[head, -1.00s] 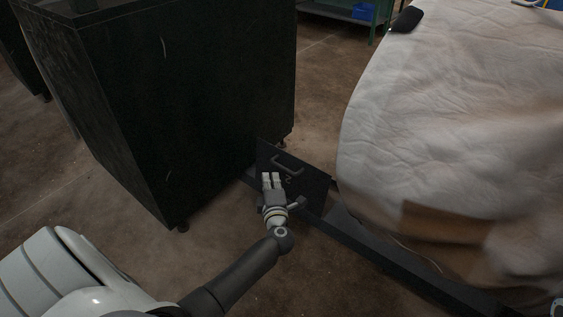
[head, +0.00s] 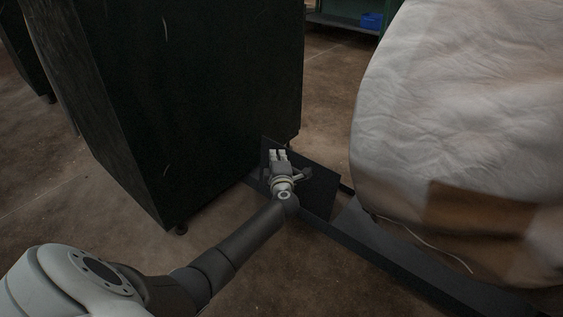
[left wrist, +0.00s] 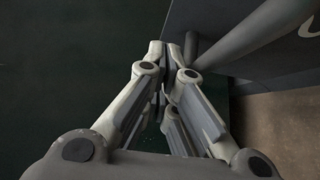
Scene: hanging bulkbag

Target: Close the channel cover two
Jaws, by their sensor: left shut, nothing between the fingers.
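The channel cover two is a dark flat plate (head: 318,198) at the middle of the head view, standing tilted up from the dark channel (head: 345,232). My left gripper (head: 278,154) is in front of its upper left part and hides its handle and number in the head view. In the left wrist view the gripper's fingers (left wrist: 172,48) are together with nothing between them. A grey bar, apparently the handle (left wrist: 232,38), runs close beside the fingertips, with the cover's grey face (left wrist: 280,60) behind it. I cannot tell whether they touch. My right gripper is not in view.
A tall black cabinet (head: 190,90) stands just left of the cover. A large white bulk bag (head: 460,100) hangs close on the right, above the channel. Brown floor (head: 70,190) is clear at the left. A green rack with a blue bin (head: 371,20) stands far back.

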